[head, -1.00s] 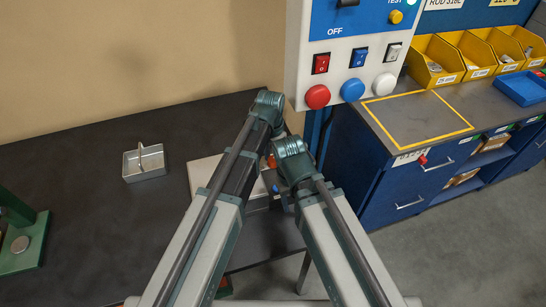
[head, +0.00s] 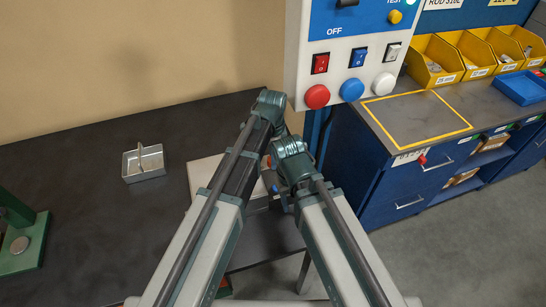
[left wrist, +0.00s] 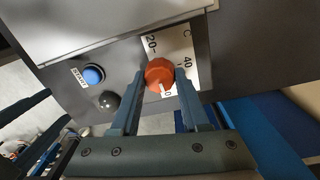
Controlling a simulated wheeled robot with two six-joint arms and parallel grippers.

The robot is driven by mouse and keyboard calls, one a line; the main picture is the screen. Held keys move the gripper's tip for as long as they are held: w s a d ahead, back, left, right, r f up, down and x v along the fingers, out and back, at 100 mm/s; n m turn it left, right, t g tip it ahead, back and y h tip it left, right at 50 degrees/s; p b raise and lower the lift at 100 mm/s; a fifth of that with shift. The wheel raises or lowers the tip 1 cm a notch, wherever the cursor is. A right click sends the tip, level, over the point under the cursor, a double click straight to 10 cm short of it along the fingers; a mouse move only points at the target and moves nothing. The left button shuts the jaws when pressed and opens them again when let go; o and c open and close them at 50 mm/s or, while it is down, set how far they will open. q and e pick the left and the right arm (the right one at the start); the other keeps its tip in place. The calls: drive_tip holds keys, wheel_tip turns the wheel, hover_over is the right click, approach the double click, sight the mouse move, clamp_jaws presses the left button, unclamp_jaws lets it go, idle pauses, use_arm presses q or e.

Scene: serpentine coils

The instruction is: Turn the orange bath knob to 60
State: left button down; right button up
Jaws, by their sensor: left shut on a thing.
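The orange knob (left wrist: 160,74) is in the left wrist view, on a pale scale plate (left wrist: 180,45) with "20", "40" and "C" printed on it. The white mark on its lower edge points toward a label ending in 0, which is partly covered. My left gripper (left wrist: 158,82) is shut on the knob, one finger on each side. In the head view the left gripper (head: 268,178) is mostly hidden behind my arms. My right gripper (left wrist: 58,106) shows at the left of the left wrist view, its fingers apart and empty.
A blue button (left wrist: 93,75) and a dark round knob (left wrist: 109,101) sit beside the scale plate. In the head view, a grey metal caddy (head: 144,162) stands on the dark table (head: 90,140). A switch panel (head: 340,50) hangs at upper middle.

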use_arm(q)
drive_tip(key=shift+m, duration=0.5)
drive_tip(key=shift+c, duration=2)
unclamp_jaws()
drive_tip(key=shift+r, duration=0.15)
wheel_tip(320, 180, up, 14)
drive_tip(key=p, duration=1.3)
drive_tip(key=shift+w+f+p, duration=0.25)
drive_tip(key=shift+p, duration=0.15)
drive_tip(key=shift+s+f, duration=0.1)
